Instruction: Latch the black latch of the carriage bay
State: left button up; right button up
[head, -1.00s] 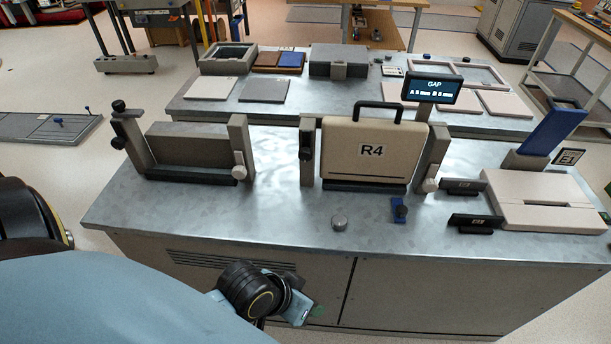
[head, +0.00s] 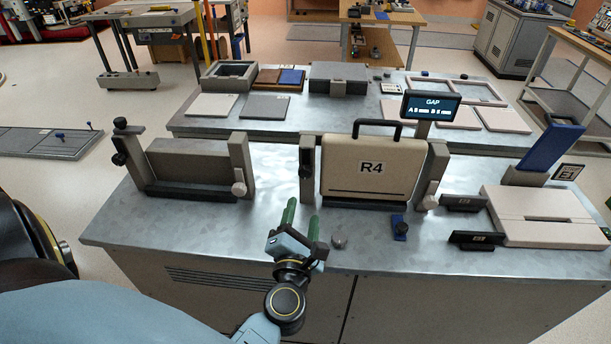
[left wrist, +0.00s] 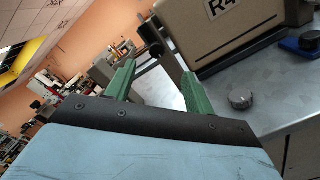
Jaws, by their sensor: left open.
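A beige case marked R4 (head: 370,168) with a black handle stands upright in the right-hand bay on the metal table; it also shows in the left wrist view (left wrist: 240,32). A black latch (head: 306,158) is on that bay's left post, and a pale knob (head: 430,201) is on its right post. My left gripper (head: 301,211) has green fingers, open and empty, over the table's front part. It is in front of the black latch and apart from it. Its fingers also show in the left wrist view (left wrist: 158,69). My right gripper is out of view.
An empty bay (head: 190,165) with its own black knobs stands at left. A round grey knob (head: 338,240) sits just right of my left gripper, and a blue block (head: 399,226) beyond it. The table between the bays is clear.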

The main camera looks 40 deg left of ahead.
aim_at(306, 174)
pick_arm(q)
jog(key=shift+n+y, duration=0.3)
jog(key=shift+n, duration=0.2)
jog(key=x, duration=0.9)
jog(key=f+x, duration=0.1)
jog(key=x, duration=0.3)
jog(key=shift+a+p, duration=0.4)
jog(key=shift+a, duration=0.1)
jog(key=c, duration=1)
jog(key=shift+o, duration=0.2)
